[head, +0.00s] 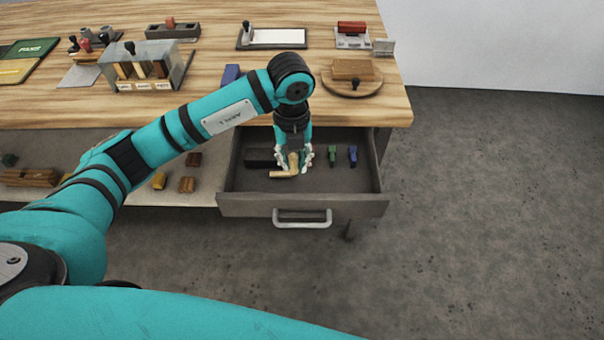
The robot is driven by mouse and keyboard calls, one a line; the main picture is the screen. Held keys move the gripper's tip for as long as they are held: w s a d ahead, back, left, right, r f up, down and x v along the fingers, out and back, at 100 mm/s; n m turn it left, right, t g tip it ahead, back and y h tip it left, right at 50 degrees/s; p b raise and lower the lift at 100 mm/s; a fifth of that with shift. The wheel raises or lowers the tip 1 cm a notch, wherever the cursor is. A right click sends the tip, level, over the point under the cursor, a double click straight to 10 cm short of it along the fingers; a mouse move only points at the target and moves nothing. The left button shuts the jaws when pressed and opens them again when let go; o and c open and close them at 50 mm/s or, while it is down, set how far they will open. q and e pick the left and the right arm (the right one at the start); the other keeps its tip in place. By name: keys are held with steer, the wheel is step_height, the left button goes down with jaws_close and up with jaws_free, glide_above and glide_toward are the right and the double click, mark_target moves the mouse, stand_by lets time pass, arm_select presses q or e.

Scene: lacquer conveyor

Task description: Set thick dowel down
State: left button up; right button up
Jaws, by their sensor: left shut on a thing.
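My left gripper (294,160) reaches down into the open grey drawer (300,204). It is shut on a light wooden piece, which I take for the thick dowel (293,166). The dowel is between the fingers and stands roughly upright. A pale wooden piece (281,175) lies low beside the fingers, and I cannot tell whether it is part of the dowel or separate. I cannot tell whether the dowel touches the drawer floor. My right gripper is not in view.
In the drawer, a dark block (262,158) lies left of the gripper; a green piece (332,156) and a blue piece (352,154) lie right. On the wooden table (215,70) stand a divided box (145,68) and a round board (352,88).

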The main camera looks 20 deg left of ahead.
mark_target(293, 170)
arm_select(q)
step_height(293, 170, down, 3)
steer(key=shift+w+r, duration=0.1)
steer(key=shift+r, duration=0.05)
steer(key=shift+f, duration=0.6)
step_height(293, 170, down, 3)
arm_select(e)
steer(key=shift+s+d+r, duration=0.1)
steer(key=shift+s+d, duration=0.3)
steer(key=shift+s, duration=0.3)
arm_select(q)
steer(key=shift+f, duration=0.2)
steer(key=o, duration=0.8)
steer(key=shift+o, duration=0.2)
steer(key=shift+r, duration=0.1)
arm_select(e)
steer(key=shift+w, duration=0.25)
